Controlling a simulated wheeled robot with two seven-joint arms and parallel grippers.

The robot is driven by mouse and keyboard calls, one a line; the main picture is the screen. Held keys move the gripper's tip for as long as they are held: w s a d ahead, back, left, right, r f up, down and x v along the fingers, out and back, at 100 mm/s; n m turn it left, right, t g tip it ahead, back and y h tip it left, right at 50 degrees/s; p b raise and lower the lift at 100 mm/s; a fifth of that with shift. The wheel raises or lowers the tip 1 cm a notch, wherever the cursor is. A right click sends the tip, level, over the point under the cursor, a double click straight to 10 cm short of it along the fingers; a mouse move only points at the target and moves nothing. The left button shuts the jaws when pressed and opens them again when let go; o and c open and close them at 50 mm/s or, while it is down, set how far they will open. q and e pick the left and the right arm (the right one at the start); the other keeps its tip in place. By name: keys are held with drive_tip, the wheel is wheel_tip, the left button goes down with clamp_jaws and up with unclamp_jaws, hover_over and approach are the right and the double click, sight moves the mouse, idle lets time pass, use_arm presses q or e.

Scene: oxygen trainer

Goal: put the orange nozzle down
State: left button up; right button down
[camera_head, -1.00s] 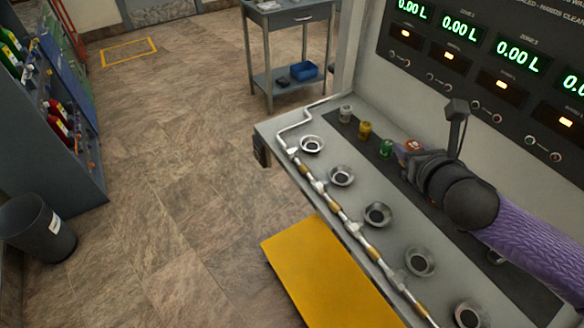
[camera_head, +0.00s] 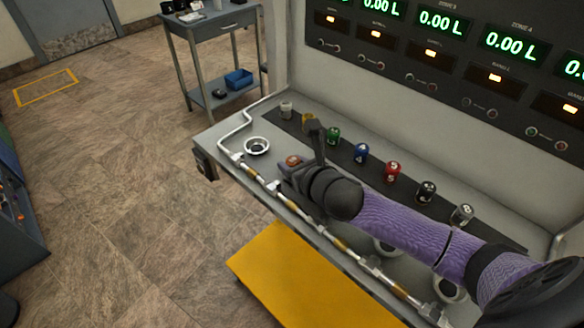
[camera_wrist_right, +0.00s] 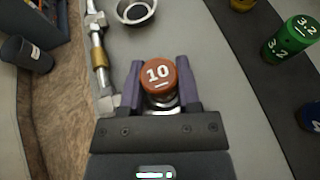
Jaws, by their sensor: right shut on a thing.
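The orange nozzle (camera_head: 293,161), marked 10, is between the fingers of my right gripper (camera_head: 289,166), over the front part of the bench. In the right wrist view the orange nozzle (camera_wrist_right: 158,73) stands between the two purple fingers of the right gripper (camera_wrist_right: 160,88), which are shut on it. Silver metal shows just under its orange top. The second cup from the far end is hidden by the gripper. I cannot tell whether the nozzle touches it. My left gripper is not in view.
The far cup (camera_head: 257,146) is empty. A pipe (camera_head: 272,188) runs along the bench's front edge. Green (camera_head: 333,136), blue (camera_head: 361,153), red (camera_head: 393,171) and other nozzles stand on the dark strip behind. A yellow platform (camera_head: 300,278) is in front.

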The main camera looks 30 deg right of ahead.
drive_tip(key=shift+r, duration=0.1)
drive_tip(key=shift+c, duration=1.6)
unclamp_jaws()
drive_tip(key=p+v, duration=0.3)
drive_tip(key=v, duration=0.9)
